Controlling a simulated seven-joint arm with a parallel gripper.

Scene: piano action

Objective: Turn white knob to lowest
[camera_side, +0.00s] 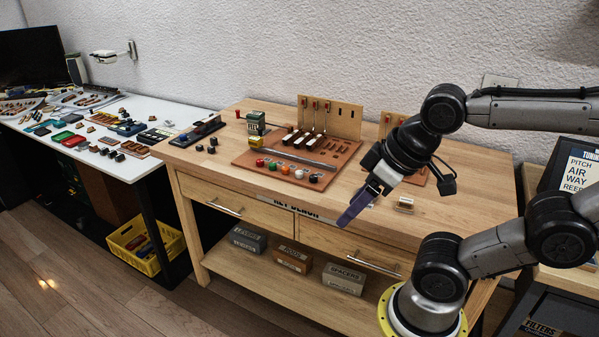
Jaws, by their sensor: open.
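The brown piano-action board (246,159) lies on the wooden bench, with a row of small coloured knobs along its front edge. A pale knob that looks white (299,174) sits toward the right of the row, between an orange knob (285,170) and a black knob (313,178). Its turn position is too small to tell. My gripper (346,218), with purple-blue fingers, hangs to the right of and in front of the knobs, near the bench's front edge. It points down and left, holds nothing visible, and is apart from the white knob.
A red knob (260,162) stands at the row's left end. Upright hammers and a slotted wooden panel (343,120) rise behind it. A small clear-topped block (404,204) lies right of my gripper. The bench's left front is clear.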

